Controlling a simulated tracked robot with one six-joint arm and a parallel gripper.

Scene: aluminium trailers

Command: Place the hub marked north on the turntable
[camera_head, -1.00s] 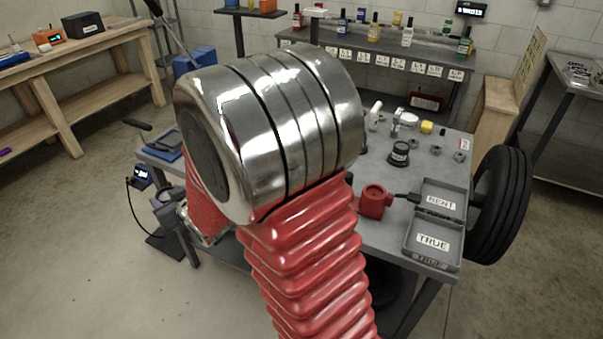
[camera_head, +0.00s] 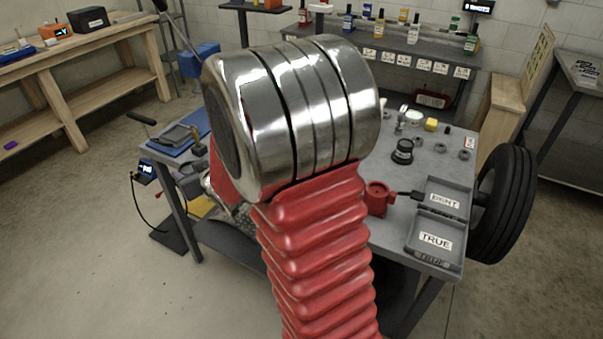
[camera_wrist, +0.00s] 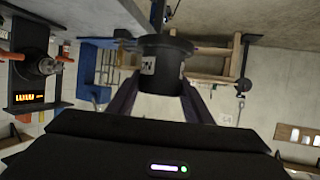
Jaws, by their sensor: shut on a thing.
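In the wrist view a black flanged hub (camera_wrist: 165,58) sits between the two fingers of my gripper (camera_wrist: 160,84), which is shut on it. Small pale labels show on its side; I cannot read which is north. In the head view my large red and chrome arm hides my gripper and the hub. A black stepped round piece (camera_head: 402,152) stands on the grey workbench (camera_head: 395,235); I cannot tell if it is another hub. I cannot make out a turntable for certain in either view.
Two open grey trays hold labels, RENT or BENT (camera_head: 445,202) and TRUE (camera_head: 435,240). A red fixture (camera_head: 378,199) stands beside them. A black tyre (camera_head: 503,205) is at the bench's right end. A blue mat (camera_head: 180,138) lies at its left. A wooden bench (camera_head: 95,62) stands at the far left.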

